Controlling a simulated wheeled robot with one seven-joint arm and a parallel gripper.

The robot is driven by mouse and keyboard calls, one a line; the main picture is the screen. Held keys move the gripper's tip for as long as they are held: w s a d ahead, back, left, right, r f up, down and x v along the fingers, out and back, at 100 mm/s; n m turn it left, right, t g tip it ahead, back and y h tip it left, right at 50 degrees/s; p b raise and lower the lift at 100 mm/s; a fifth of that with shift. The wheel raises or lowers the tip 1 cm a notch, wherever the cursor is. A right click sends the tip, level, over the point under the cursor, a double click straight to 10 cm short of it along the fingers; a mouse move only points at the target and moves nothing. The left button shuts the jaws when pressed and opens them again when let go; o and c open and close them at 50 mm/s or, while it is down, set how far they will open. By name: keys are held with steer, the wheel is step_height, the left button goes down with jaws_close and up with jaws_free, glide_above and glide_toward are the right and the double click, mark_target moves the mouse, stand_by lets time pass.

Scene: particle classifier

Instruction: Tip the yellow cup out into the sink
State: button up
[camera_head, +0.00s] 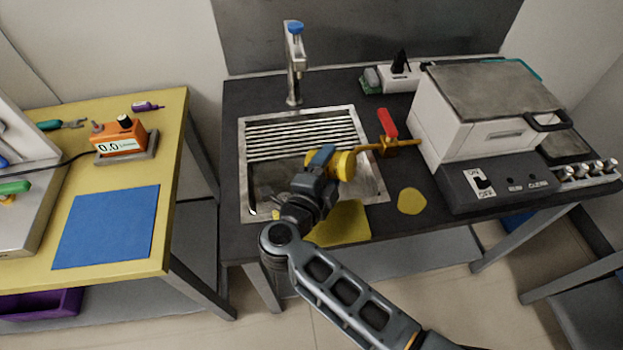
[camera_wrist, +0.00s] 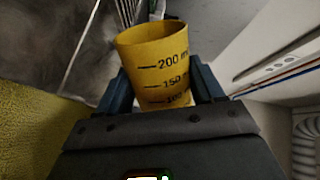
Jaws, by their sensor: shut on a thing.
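The yellow cup (camera_head: 345,166) is held by my gripper (camera_head: 322,163) above the right part of the metal sink (camera_head: 265,180). In the wrist view the cup (camera_wrist: 155,62) stands between both fingers of my gripper (camera_wrist: 163,88), which is shut on its sides. Dark volume marks show on its wall, and its rim points to the top of that view. The inside of the cup is barely visible, so its contents cannot be told. Its exact tilt is unclear. My gripper and wrist hide part of the cup and basin in the head view.
A tap (camera_head: 294,62) with a blue top stands behind the sink. A red-handled yellow piece (camera_head: 388,124) is right of the basin. A yellow mat (camera_head: 343,225) and yellow disc (camera_head: 411,201) lie near the front edge. A white machine (camera_head: 455,125) stands to the right.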

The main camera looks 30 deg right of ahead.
steer(key=shift+w+a+r+n+h, duration=0.1)
steer(key=shift+w+a+r+n, duration=0.15)
steer(key=shift+n, duration=0.45)
steer(key=shift+w+a+r+n+h, duration=0.1)
steer(key=shift+w+a+n, duration=0.15)
steer(key=shift+n, duration=0.45)
steer(key=shift+w+a+r+n+h, duration=0.15)
steer(key=shift+w+n, duration=0.2)
steer(key=shift+n, duration=0.35)
stand_by(1.6)
stand_by(0.8)
